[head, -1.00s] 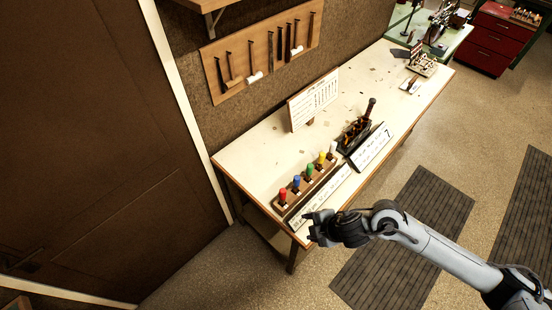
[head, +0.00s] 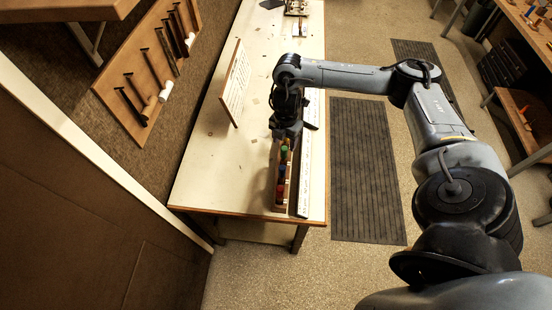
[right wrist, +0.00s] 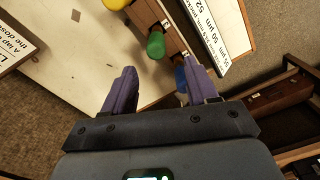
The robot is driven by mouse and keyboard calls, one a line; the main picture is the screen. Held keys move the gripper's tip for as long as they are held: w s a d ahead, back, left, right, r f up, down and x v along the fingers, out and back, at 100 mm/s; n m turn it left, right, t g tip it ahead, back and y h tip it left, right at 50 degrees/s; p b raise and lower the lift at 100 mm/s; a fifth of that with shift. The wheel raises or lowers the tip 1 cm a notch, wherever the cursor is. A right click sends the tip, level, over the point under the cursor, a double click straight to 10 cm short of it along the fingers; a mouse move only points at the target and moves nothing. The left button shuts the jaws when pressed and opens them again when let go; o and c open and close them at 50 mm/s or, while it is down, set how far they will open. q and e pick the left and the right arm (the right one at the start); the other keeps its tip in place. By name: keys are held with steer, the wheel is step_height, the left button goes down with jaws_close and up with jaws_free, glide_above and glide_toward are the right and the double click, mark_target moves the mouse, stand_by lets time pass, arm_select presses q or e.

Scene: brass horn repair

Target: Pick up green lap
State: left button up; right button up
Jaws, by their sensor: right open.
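The green lap (right wrist: 156,45) stands in a wooden rack (head: 279,195) in a row with other coloured laps. It also shows in the head view (head: 284,149), just below my right gripper (head: 287,133). In the right wrist view my right gripper (right wrist: 159,70) is open, with nothing between its two purple fingers. The green lap appears just beyond the fingertips, between their lines, and seems apart from them. My left gripper is not in view.
A blue lap (right wrist: 181,78) is close to the right finger, and a yellow lap (right wrist: 117,4) is on the green lap's other side. A red lap (head: 280,189) is nearer the rack's front end. A sign board (head: 235,83) stands left on the pale bench (head: 205,165).

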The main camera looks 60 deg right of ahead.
mark_target(284, 148)
steer(key=f, duration=0.1)
steer(key=f+b, duration=0.1)
steer(key=f, duration=0.1)
steer(key=shift+s, duration=0.2)
steer(key=shift+w+f, duration=0.15)
steer(key=shift+f, duration=0.35)
steer(key=f, duration=0.1)
steer(key=f+b, duration=0.1)
steer(key=f, duration=0.1)
steer(key=shift+w+d+b, duration=0.25)
steer(key=shift+d+b, duration=0.1)
steer(key=shift+f, duration=0.9)
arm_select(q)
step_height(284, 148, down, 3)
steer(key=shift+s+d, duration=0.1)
arm_select(e)
steer(key=shift+c, duration=0.2)
jaws_close()
